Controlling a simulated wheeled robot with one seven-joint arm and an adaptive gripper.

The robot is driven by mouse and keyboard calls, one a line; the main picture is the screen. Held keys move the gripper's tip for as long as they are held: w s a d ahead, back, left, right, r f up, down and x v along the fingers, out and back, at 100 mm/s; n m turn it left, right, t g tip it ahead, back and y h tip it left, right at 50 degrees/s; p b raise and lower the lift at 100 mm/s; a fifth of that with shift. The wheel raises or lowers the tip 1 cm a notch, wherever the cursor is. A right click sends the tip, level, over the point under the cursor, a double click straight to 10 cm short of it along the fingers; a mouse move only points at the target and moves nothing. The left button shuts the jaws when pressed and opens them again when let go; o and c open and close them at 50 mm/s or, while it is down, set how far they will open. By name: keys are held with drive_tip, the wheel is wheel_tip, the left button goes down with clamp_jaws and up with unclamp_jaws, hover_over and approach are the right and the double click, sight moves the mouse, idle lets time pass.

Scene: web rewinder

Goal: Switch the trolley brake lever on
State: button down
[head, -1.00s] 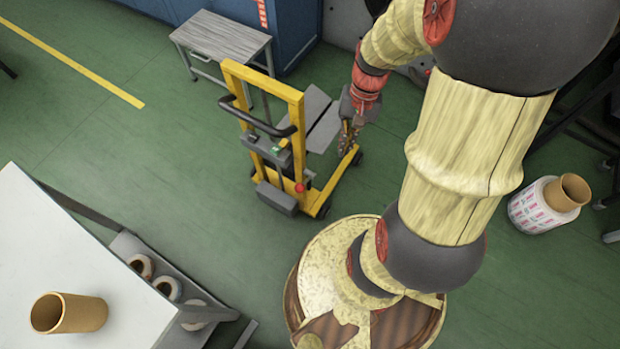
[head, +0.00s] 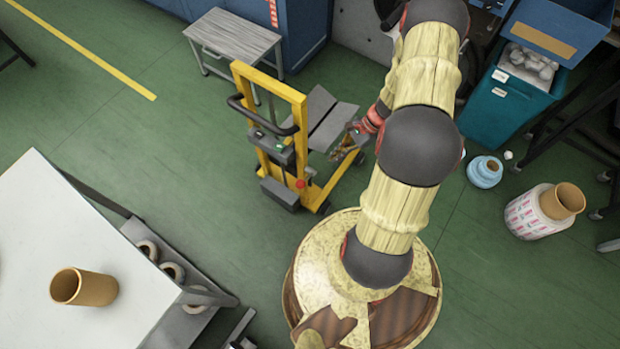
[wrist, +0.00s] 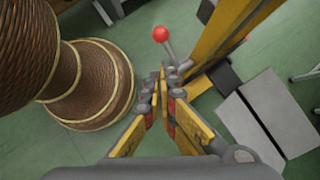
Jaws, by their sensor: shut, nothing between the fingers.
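The yellow trolley (head: 299,128) stands upright on the green floor in the middle of the head view. Its lever has a red ball knob (head: 300,184) low on the frame. In the wrist view the red knob (wrist: 160,34) tops a thin grey rod that slants down to the right, beside the yellow frame. My gripper (head: 340,155) is to the right of the trolley, near its grey platform. In the wrist view my gripper (wrist: 161,78) has its fingers together and empty, with the knob beyond the tips. A visible gap to the knob shows.
A grey side table (head: 235,40) stands behind the trolley. A white worktable (head: 60,220) with a cardboard tube is at left. A teal bin (head: 500,103), a blue roll (head: 485,172) and a wrapped roll (head: 525,214) are at right. Floor left of the trolley is clear.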

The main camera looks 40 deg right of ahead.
drive_tip(key=shift+s+a+f, duration=0.1)
drive_tip(key=shift+s, duration=0.05)
drive_tip(key=b, duration=0.4)
approach(305, 181)
drive_tip(key=s+x, duration=0.1)
drive_tip(key=x, duration=0.4)
drive_tip(key=shift+s+a+f, duration=0.15)
drive_tip(key=shift+a+f, duration=0.1)
drive_tip(key=shift+a, duration=0.05)
drive_tip(key=shift+s+a+f+b, duration=0.15)
drive_tip(key=shift+a+f+b, duration=0.25)
drive_tip(key=shift+b, duration=0.1)
wheel_tip(305, 181, down, 7)
drive_tip(key=a+b, duration=0.3)
drive_tip(key=b, duration=0.2)
drive_tip(key=shift+s+f, duration=0.2)
drive_tip(key=shift+s, duration=0.3)
idle(0.4)
idle(0.5)
